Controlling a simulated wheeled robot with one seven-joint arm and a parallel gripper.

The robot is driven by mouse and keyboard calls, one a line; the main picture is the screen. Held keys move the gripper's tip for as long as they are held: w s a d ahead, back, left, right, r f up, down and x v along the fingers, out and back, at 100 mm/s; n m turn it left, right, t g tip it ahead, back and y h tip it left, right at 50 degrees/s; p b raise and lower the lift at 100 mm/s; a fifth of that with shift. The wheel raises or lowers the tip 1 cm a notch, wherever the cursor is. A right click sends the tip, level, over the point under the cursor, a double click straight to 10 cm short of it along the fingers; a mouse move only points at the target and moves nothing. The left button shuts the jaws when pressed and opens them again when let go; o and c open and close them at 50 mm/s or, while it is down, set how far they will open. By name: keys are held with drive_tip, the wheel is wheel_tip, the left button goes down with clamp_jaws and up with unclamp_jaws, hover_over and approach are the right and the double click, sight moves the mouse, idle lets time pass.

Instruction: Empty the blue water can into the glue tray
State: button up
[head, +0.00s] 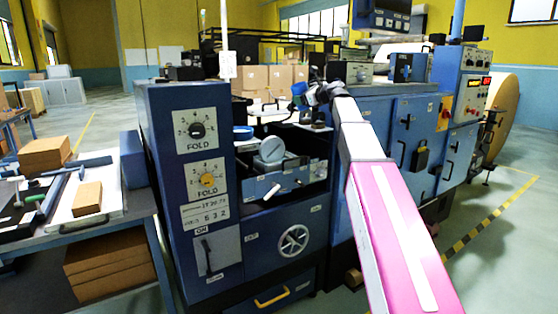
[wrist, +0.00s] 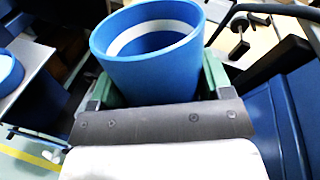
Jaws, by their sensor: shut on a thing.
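My gripper (head: 316,94) is shut on the blue water can (wrist: 150,72), with a green finger on each side of it in the wrist view. The can's round mouth faces up in that view. A pale band shows inside its rim, and I cannot see its bottom. In the head view the can (head: 299,89) is small and dark blue at the end of my arm, above the open bay of the blue machine. I cannot make out the glue tray with certainty in either view.
The blue machine (head: 190,95) has fold dials and a handwheel (head: 293,241). A round grey-blue part (head: 272,149) and a blue ring (head: 242,131) sit in its bay. A table (head: 100,205) at left holds tools and brown blocks. Cardboard boxes (head: 262,78) stand behind.

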drive_tip(key=shift+w+d+f+m+y, duration=0.25)
drive_tip(key=shift+d+m+y, duration=0.2)
drive_tip(key=shift+m, duration=0.35)
drive_tip(key=shift+d+m+t+b, duration=0.25)
drive_tip(key=shift+m+t+b, duration=0.05)
drive_tip(key=shift+m+b, duration=0.1)
drive_tip(key=shift+w+d+r+m+y+b, duration=0.2)
drive_tip(key=shift+d+r+m+y+b, duration=0.1)
drive_tip(key=shift+m+y, duration=0.25)
drive_tip(key=shift+r, duration=2.05)
